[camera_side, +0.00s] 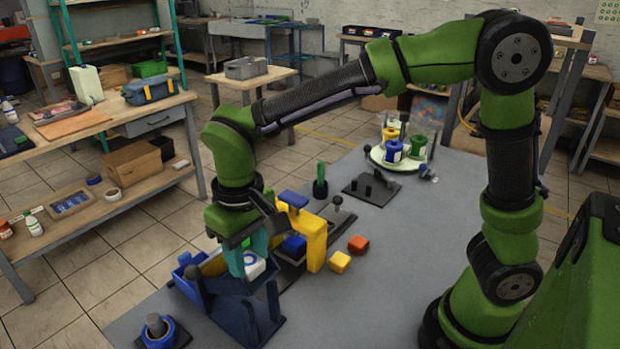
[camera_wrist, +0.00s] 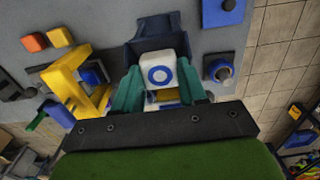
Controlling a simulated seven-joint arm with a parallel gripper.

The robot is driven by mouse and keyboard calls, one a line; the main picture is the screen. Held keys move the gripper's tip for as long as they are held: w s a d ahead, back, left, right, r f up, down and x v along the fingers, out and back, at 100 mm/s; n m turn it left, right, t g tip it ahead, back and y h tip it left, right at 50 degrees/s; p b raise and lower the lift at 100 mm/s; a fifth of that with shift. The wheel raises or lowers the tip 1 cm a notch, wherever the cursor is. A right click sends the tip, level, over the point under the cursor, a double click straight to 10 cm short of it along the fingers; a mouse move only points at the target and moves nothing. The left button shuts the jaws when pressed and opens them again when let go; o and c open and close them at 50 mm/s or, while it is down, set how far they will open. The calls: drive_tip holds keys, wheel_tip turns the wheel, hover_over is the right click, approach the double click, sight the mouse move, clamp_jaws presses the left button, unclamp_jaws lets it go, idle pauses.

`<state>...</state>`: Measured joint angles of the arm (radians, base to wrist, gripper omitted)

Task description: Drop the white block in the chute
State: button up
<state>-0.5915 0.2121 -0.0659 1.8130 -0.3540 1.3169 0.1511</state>
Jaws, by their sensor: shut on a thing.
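A white block (camera_wrist: 160,74) with a blue ring on its face is between the two teal fingers of my gripper (camera_wrist: 159,90) in the wrist view. My gripper is shut on it. In the side view the white block (camera_side: 253,265) shows partly, next to the teal fingers of my gripper (camera_side: 245,258). The dark blue chute (camera_side: 236,308) is right by the block, under and in front of it. In the wrist view the chute (camera_wrist: 155,27) lies just beyond the block. Whether the block touches the chute I cannot tell.
A yellow frame (camera_side: 314,240) with blue parts stands just right of my gripper. A yellow block (camera_side: 340,262) and a red block (camera_side: 358,244) lie on the grey table. A blue round holder (camera_side: 160,332) is at the front left. A turntable with pots (camera_side: 394,153) stands farther back.

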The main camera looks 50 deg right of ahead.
drive_tip(key=o, duration=1)
drive_tip(key=shift+o, duration=0.2)
wheel_tip(320, 180, up, 17)
drive_tip(key=s+d+f+m+t+y, duration=0.1)
drive_tip(key=s+d+f+m+t, duration=0.1)
drive_tip(key=d, duration=0.6)
drive_tip(key=s+d+f+m+t+y, duration=0.1)
drive_tip(key=s+d+f+m+t, duration=0.1)
drive_tip(key=s+d+f+t, duration=0.3)
drive_tip(key=s+d+f, duration=0.2)
drive_tip(key=d, duration=0.1)
drive_tip(key=shift+s+f, duration=0.25)
drive_tip(key=shift+f, duration=0.1)
